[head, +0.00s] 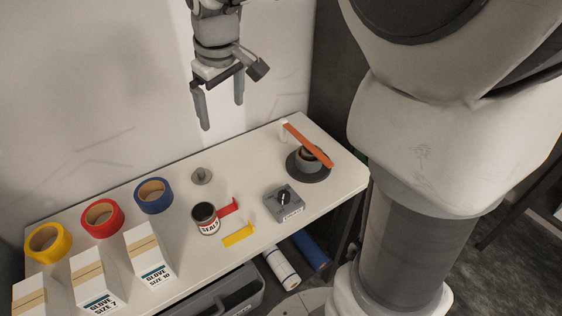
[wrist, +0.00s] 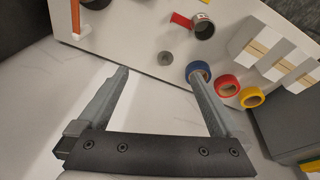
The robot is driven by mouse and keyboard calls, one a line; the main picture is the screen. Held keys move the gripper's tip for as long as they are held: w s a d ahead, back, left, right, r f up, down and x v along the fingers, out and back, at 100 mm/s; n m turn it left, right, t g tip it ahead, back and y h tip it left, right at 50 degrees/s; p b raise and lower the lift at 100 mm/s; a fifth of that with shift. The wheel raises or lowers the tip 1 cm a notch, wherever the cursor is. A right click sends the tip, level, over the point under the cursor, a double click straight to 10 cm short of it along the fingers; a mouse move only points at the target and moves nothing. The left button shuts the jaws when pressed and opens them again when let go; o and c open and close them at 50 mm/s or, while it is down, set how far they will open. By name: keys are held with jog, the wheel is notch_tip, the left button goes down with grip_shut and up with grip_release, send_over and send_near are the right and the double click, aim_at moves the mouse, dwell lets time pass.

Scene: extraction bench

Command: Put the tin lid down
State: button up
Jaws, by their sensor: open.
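The tin lid (head: 202,176) is a small grey disc with a knob on top. It lies on the white bench behind the tin, and it also shows in the wrist view (wrist: 166,57). The tin (head: 205,218) stands upright with its dark mouth uncovered and a label reading "SEALS"; its wall shows in the wrist view (wrist: 204,30). My gripper (head: 222,114) is open and empty, high above the back of the bench. In the wrist view its fingers (wrist: 160,75) are spread wide, with the lid beyond and between their tips.
Yellow, red and blue (head: 154,196) tape rolls and glove boxes (head: 148,255) stand at the left. Red (head: 229,207) and yellow (head: 238,235) pieces lie by the tin. A grey block (head: 284,203) and a round device with an orange lever (head: 307,145) stand at the right.

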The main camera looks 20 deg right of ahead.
jog(key=s+d+m+t, duration=0.1)
jog(key=s+d+m, duration=0.1)
jog(key=s, duration=0.8)
jog(key=s+d+m+t, duration=0.1)
jog(key=s+d+m, duration=0.1)
jog(key=s, duration=0.8)
jog(key=shift+s+d+r+m+t, duration=0.15)
jog(key=shift+s+d+m+t, duration=0.2)
jog(key=shift+m, duration=0.55)
jog(key=shift+w+a, duration=0.1)
